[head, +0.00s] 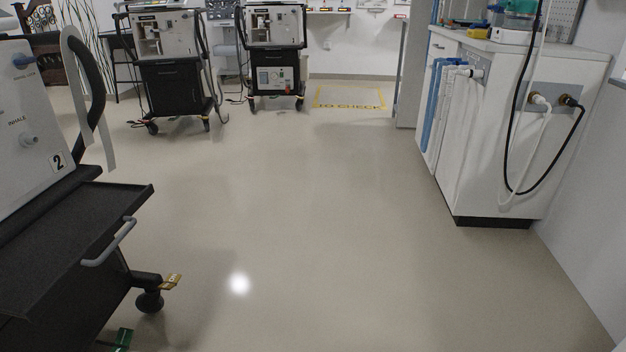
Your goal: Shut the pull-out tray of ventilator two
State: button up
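Ventilator two (38,130) stands at the left edge, cut off by the frame. It bears a black "2" on a white label and the word "INHALE". Its black pull-out tray (75,232) sticks out toward the right at the front, with a grey bar handle (110,243) on its edge. The tray's visible top looks empty. Part of the tray and the cart below are outside the picture. My gripper is not in view.
Two more ventilators on carts, one (175,70) and another (275,55), stand at the back. A white counter (500,130) with hoses is at right. A yellow floor marking (350,98) lies behind. A caster (150,300) sticks out below the tray. The middle floor is clear.

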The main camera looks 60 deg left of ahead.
aim_at(37, 266)
jog(key=u, duration=0.4)
jog(key=i+u, duration=0.15)
jog(key=u, duration=0.6)
jog(key=i+l+u, duration=0.1)
jog(key=u, duration=0.3)
